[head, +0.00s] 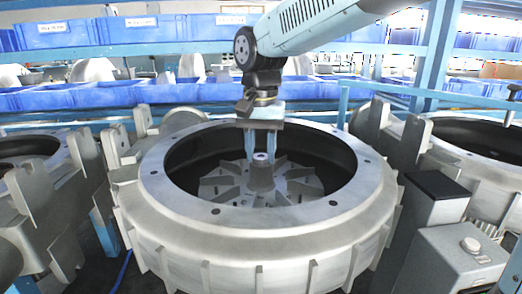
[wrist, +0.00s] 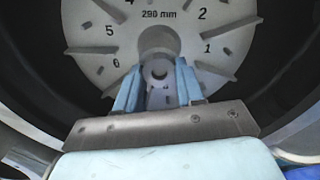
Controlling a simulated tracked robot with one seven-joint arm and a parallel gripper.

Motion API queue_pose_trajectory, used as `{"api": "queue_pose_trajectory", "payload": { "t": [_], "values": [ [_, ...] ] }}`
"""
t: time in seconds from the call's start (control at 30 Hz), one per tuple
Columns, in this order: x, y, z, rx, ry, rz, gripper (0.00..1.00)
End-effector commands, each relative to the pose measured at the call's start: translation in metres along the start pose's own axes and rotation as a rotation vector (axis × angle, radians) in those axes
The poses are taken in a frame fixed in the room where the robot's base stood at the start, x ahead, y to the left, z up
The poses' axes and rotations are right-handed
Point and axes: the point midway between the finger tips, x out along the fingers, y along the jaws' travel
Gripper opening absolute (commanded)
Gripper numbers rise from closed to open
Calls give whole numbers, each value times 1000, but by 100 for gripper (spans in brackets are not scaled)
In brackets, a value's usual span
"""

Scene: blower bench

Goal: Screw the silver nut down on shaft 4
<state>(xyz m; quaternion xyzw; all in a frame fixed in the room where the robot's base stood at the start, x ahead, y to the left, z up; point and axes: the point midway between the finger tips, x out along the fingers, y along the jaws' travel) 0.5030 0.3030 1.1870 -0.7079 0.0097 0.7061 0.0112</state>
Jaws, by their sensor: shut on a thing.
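My gripper (head: 260,158) points straight down into the round grey blower housing (head: 160,200), over the centre of the finned impeller (head: 225,187). Its two pale blue fingers are closed around a small silver piece, the nut (head: 260,156), at the top of the central hub. In the wrist view the fingers (wrist: 158,76) stand on either side of the hub, and a small round end with a dark centre shows between them. The shaft is mostly hidden by the nut and fingers. How far down the nut sits cannot be told.
The impeller face (wrist: 160,32) carries "290 mm" and several numbers. The housing's raised rim surrounds my gripper. Similar housings stand at left (head: 25,150) and right (head: 480,135). A grey box with a knob (head: 470,245) is at front right. Blue bins (head: 65,37) line the shelves behind.

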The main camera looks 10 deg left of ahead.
Motion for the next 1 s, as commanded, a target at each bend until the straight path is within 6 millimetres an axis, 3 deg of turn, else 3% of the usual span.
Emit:
{"api": "queue_pose_trajectory", "payload": {
  "t": [1.0],
  "values": [
    [7, 0, 3, 1026, -11, 10, 0]
  ]
}}
